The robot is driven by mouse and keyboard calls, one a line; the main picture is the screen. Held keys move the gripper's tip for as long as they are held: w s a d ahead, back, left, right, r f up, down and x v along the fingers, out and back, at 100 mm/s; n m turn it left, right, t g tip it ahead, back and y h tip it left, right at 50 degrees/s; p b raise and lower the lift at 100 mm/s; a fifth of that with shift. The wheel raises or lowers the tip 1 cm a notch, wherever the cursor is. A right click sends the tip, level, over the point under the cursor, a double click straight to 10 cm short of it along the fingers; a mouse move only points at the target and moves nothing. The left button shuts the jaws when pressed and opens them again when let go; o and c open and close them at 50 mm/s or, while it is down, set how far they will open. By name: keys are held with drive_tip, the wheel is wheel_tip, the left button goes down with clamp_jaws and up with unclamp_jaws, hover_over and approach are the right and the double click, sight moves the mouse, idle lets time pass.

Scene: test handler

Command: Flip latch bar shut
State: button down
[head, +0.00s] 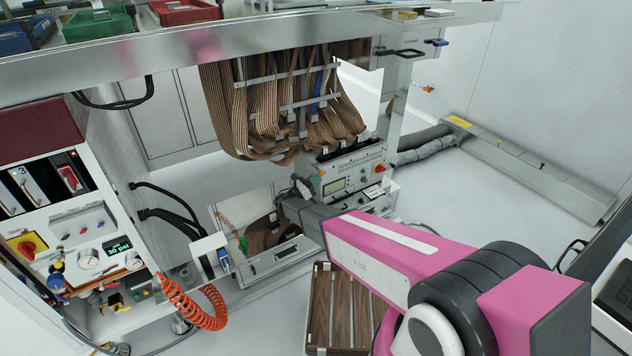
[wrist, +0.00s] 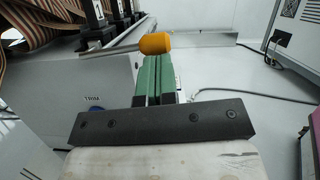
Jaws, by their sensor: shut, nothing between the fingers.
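In the wrist view, the latch bar (wrist: 110,48) is a thin metal rod with a rounded orange knob (wrist: 155,43) at its right end. It runs out leftward past black connectors. My gripper (wrist: 156,60) has green fingers that are shut together with nothing between them. The fingertips lie just below the knob in the picture; I cannot tell whether they touch it. A grey panel marked TRIM (wrist: 92,98) is behind and left of the fingers. In the head view, my arm reaches to the grey test unit (head: 345,168), and the latch bar is not clearly visible there.
Brown ribbon cables (head: 285,110) hang under the bench (head: 230,42) behind the test unit. A wooden crate (head: 345,310) stands on the floor below my arm. A control panel (head: 75,240) with an orange coiled hose (head: 195,308) is at left.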

drive_tip(key=shift+s+r+n+t, duration=0.1)
drive_tip(key=shift+r+n+t, duration=0.3)
drive_tip(key=shift+n, duration=0.5)
drive_tip(key=w+a+r+n+y, duration=0.1)
drive_tip(key=w+r+n+y, duration=0.1)
drive_tip(key=r+n, duration=0.2)
drive_tip(key=w+a+r+n+t+y, duration=0.1)
drive_tip(key=r+n, duration=0.4)
drive_tip(key=n, duration=0.5)
drive_tip(key=shift+w+a+r+y, duration=0.15)
drive_tip(key=shift+w+a+y, duration=0.65)
drive_tip(key=shift+w+y, duration=0.35)
drive_tip(key=shift+a, duration=0.1)
drive_tip(key=s+a, duration=0.5)
drive_tip(key=s, duration=0.7)
